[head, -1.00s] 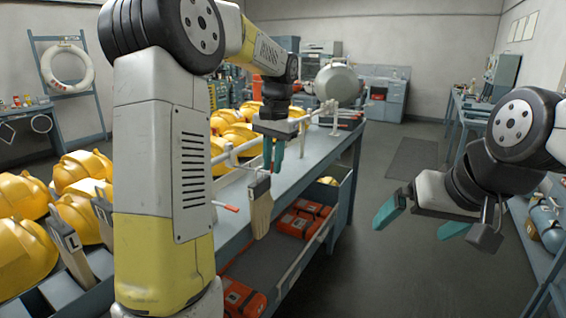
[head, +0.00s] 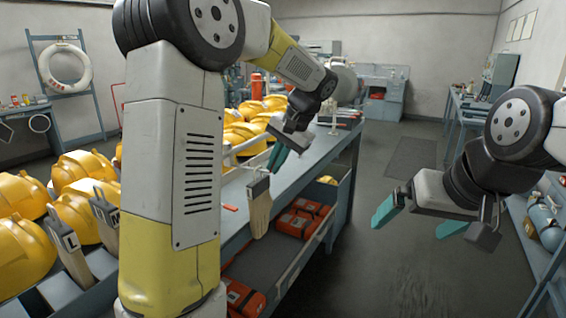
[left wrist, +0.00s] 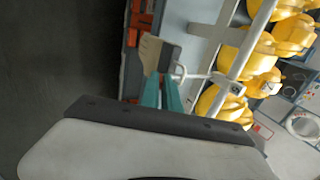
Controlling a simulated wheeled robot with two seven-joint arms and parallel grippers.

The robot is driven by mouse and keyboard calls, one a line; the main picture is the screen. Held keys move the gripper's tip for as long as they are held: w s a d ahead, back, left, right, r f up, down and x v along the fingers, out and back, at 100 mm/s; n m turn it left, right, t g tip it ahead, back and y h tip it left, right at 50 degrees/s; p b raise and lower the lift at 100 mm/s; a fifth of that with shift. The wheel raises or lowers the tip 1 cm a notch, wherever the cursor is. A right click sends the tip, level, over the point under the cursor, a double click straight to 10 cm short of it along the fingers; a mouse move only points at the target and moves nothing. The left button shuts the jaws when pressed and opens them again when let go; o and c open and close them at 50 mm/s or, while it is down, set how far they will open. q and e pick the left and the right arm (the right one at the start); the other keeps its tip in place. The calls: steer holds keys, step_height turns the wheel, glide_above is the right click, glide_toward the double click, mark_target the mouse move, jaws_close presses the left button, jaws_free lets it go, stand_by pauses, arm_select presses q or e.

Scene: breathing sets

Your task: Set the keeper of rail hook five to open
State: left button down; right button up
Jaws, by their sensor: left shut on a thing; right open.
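My left gripper (head: 272,166) tilts down over the near side of the long bench, its teal fingers close together. In the left wrist view its fingertips (left wrist: 161,78) meet beside the dark buckle of a tan strap (left wrist: 149,52) and a white hook (left wrist: 208,77) with a red end, off the white rail (left wrist: 254,40). What they hold is small and mostly hidden; it appears to be the hook's keeper. The strap also hangs in the head view (head: 258,212). My right gripper (head: 418,221) is open and empty over the floor at right.
Several yellow helmets (head: 75,185) crowd the left and the bench's far side. Other tan straps (head: 66,245), some lettered, hang there. A lower shelf holds orange cases (head: 300,218). The floor (head: 370,260) between the bench and the right shelving is clear.

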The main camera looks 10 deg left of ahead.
arm_select(q)
steer(key=shift+s+d+f+t+y, duration=0.1)
steer(key=shift+d+f+t+y, duration=0.4)
steer(key=shift+y, duration=1.35)
steer(key=shift+s+d+f+t+y, duration=0.15)
steer(key=shift+f+t+y, duration=0.5)
steer(key=shift+y, duration=1.25)
steer(key=shift+s+d+f+t+y, duration=0.1)
steer(key=shift+d+f+t+y, duration=0.25)
steer(key=shift+t+y, duration=1)
steer(key=shift+g+y, duration=0.5)
steer(key=shift+y, duration=0.1)
steer(key=c, duration=1.6)
jaws_free()
steer(key=v, duration=0.7)
steer(key=shift+s+d, duration=0.1)
steer(key=shift+d, duration=0.25)
